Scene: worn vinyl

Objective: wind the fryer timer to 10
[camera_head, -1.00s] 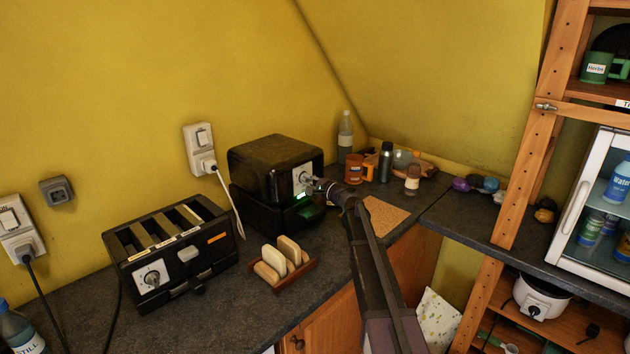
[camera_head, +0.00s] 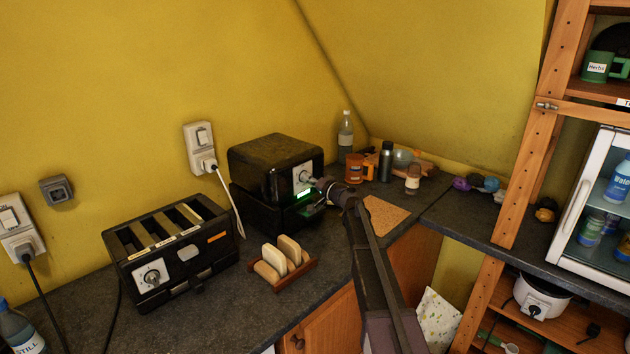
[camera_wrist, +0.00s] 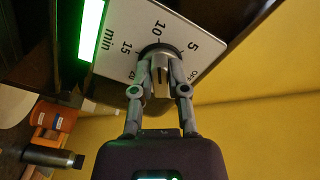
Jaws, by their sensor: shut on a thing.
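The fryer (camera_head: 270,168) is a black box on the counter against the yellow wall, with a white timer plate (camera_head: 302,177) on its front. In the wrist view the plate (camera_wrist: 118,25) reads 5, 10, 15 and more marks with "min". The round timer knob (camera_wrist: 160,62) is grey and dark with a raised grip. My gripper (camera_wrist: 160,82) is shut on this knob, one finger on each side. It also shows in the head view (camera_head: 318,183), in front of the plate. The fingers cover part of the dial, and I cannot tell which mark the knob points at.
A green lit strip (camera_wrist: 92,28) glows beside the plate. A black toaster (camera_head: 175,250) with its own dial and a wooden rack of bread slices (camera_head: 283,262) stand to the left. Bottles and an orange mug (camera_head: 354,168) stand behind my gripper. A cork mat (camera_head: 386,216) lies right.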

